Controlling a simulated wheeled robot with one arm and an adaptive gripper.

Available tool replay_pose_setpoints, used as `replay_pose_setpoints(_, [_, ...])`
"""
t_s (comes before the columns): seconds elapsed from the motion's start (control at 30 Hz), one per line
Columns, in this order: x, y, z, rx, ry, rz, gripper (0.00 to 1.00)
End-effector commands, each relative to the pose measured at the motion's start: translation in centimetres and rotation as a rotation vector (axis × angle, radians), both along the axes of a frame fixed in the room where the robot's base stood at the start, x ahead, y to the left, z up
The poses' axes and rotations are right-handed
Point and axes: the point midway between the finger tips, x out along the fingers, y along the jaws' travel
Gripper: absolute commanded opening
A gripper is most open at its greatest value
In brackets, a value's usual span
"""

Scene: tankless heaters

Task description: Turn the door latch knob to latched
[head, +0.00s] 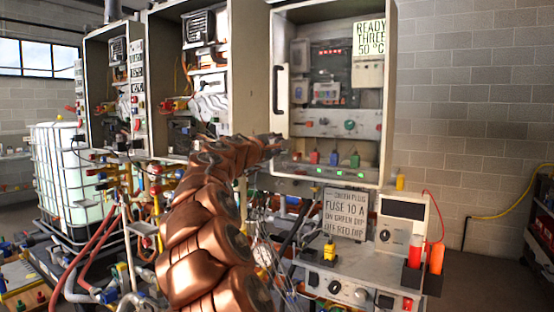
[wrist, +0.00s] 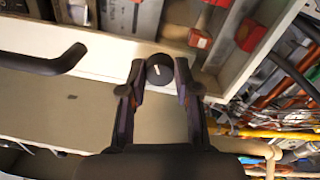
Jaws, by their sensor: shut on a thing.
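The door latch knob (wrist: 159,69) is small, round and black with a short, slightly tilted white mark on its face. It sits on the pale door frame (wrist: 105,68) of the right cabinet. My gripper (wrist: 158,80) has a finger on either side of the knob and is shut on it. In the head view my gripper (head: 274,142) is at the lower left corner of the right cabinet (head: 390,90), below the black door handle (head: 281,88). The knob is hidden there by my gripper. The handle also shows at the left in the wrist view (wrist: 45,64).
Inside the cabinet are a control panel (head: 335,123) and several coloured blocks. Pipes and hoses crowd the lower left. A white tank (head: 65,170) stands farther left.

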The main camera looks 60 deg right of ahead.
Motion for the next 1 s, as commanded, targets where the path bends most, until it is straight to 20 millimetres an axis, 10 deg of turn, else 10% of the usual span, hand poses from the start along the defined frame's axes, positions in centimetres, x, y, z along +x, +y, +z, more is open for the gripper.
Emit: replay_pose_setpoints(1.0, [0.18,-0.02,-0.21,0.021,-0.466,0.001,0.00])
